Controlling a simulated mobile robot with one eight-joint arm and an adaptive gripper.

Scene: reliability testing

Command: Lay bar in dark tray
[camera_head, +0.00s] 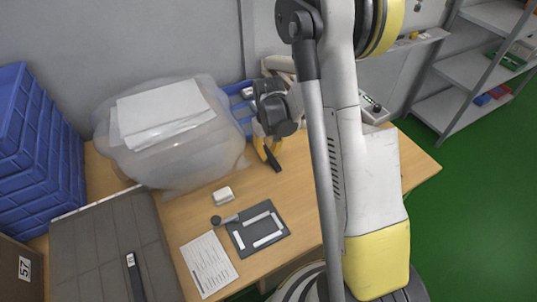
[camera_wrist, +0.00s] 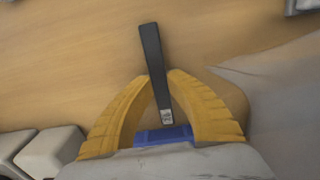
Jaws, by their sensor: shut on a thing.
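My gripper (camera_wrist: 161,80) has yellow fingers closed around a slim black bar (camera_wrist: 151,48) with a small pale label near its lower end. The bar sticks out past the fingertips, over the wooden table. In the head view my gripper (camera_head: 266,150) is beyond the middle of the table, with the bar (camera_head: 273,161) pointing down to the right. Whether the bar touches the table is unclear. A large dark grey tray (camera_head: 85,245) with line markings lies at the front left. Another black bar (camera_head: 136,278) with a white label lies on it, apart from my gripper.
A small dark plate (camera_head: 250,241) with white strips, a printed sheet (camera_head: 209,265) and a white block (camera_head: 223,196) lie on the table (camera_head: 290,188). A translucent bag (camera_head: 185,155) with papers stands at the back left. Blue bins (camera_head: 40,135) are stacked at the left.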

